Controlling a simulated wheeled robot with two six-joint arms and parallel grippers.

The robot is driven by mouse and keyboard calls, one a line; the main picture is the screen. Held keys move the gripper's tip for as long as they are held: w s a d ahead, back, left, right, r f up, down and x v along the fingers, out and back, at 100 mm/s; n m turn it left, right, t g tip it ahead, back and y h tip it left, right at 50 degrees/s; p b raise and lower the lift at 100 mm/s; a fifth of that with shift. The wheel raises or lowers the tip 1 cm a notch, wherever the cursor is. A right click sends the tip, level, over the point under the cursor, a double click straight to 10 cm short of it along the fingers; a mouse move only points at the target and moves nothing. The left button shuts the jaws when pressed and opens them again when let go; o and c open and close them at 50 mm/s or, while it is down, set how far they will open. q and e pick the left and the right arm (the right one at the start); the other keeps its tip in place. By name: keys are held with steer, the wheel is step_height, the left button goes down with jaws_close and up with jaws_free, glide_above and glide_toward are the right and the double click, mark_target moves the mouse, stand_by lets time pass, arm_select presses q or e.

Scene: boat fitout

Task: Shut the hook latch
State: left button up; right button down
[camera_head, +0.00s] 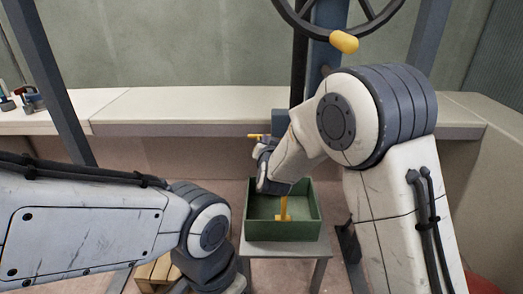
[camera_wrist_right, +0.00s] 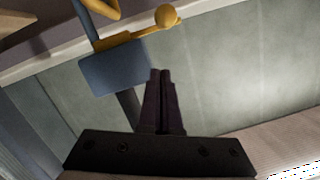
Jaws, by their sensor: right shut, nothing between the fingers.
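The hook latch is a yellow lever with a round knob (camera_wrist_right: 166,17) on a blue-grey block (camera_wrist_right: 115,68), at the upper left of the right wrist view. In the head view a yellow bar (camera_head: 257,136) shows beside the blue post, just beyond my right wrist; it appears to be the same lever. My right gripper (camera_wrist_right: 162,73) is shut and empty, its fingertips close to the block's lower right and below the knob. Whether they touch the block I cannot tell. My right arm hides part of the post. My left arm shows, but its gripper does not.
A green open box (camera_head: 284,228) holding a yellow tool (camera_head: 283,207) stands on a small stand below my right wrist. A pale bench (camera_head: 185,108) runs along the wall. A dark wheel with a yellow knob (camera_head: 344,41) is at the top. Small items (camera_head: 27,98) lie far left.

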steer(key=f, duration=0.1)
steer(key=w+a+f, duration=0.1)
steer(key=f+b, duration=0.1)
steer(key=f, duration=0.1)
steer(key=shift+w+a, duration=0.3)
steer(key=shift+a, duration=0.05)
steer(key=shift+a+f+n+p, duration=0.2)
steer(key=shift+f+n+p, duration=0.15)
steer(key=shift+n+p, duration=0.4)
step_height(320, 180, down, 7)
steer(key=d+n+h+p, duration=0.2)
steer(key=n+h+p, duration=0.2)
steer(key=n, duration=0.9)
steer(key=shift+d+t+p, duration=0.25)
steer(key=shift+t+p, duration=0.05)
steer(key=shift+p, duration=0.65)
steer(key=shift+d+f, duration=0.1)
steer(key=shift+f, duration=0.05)
